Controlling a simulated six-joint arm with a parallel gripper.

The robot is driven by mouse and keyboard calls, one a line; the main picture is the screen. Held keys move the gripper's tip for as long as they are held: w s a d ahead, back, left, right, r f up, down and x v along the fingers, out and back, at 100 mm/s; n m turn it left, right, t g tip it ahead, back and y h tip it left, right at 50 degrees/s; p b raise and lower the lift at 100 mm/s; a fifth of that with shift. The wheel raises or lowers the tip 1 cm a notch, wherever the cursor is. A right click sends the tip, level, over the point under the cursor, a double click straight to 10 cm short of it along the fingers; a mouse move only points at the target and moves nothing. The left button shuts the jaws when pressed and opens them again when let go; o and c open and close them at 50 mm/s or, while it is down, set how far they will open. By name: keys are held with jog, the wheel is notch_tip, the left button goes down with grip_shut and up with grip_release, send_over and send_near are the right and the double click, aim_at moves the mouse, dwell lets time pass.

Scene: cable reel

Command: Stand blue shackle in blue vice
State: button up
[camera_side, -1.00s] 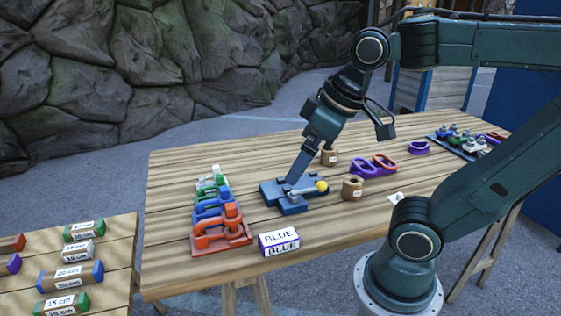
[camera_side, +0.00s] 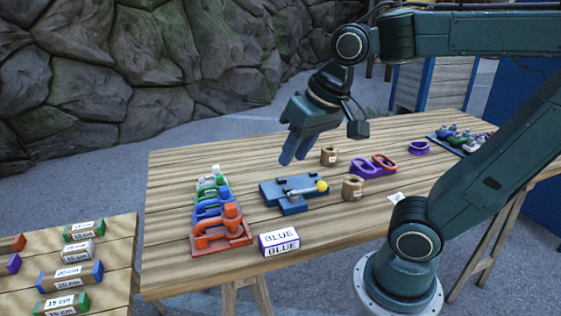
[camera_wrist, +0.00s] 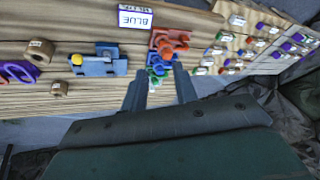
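The blue vice (camera_side: 292,205) lies flat near the middle of the table, with a grey lever and yellow knob on it. It also shows in the wrist view (camera_wrist: 104,66); I see no shackle standing in it. A blue piece (camera_side: 207,208), which looks like the blue shackle, sits in the row of coloured pieces at the left, behind an orange one (camera_side: 222,229). Its exact shape is partly hidden. My gripper (camera_side: 293,160) is above and behind the vice, fingers pointing down. In the wrist view its two fingers (camera_wrist: 158,75) are apart with nothing between them.
A BLUE sign (camera_side: 279,241) stands at the front edge. Two cardboard-coloured rolls (camera_side: 352,187) and purple and orange loops (camera_side: 373,166) lie right of the vice. A tray (camera_side: 463,145) of small parts is at the far right. A second table (camera_side: 112,246) is at lower left.

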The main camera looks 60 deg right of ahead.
jog(key=w+d+m+g, duration=0.1)
jog(key=w+m, duration=0.6)
jog(key=w, duration=0.1)
jog(key=m+g, duration=0.4)
jog(key=m, duration=1.2)
send_over(209, 200)
notch_tip(209, 200, down, 15)
jog(key=shift+s+r, duration=0.1)
jog(key=shift+r, duration=0.1)
jog(key=shift+d+f, duration=0.1)
jog(key=shift+f, duration=0.15)
jog(key=shift+f, duration=0.2)
jog(key=shift+f, duration=3.8)
jog(key=shift+c, duration=0.2)
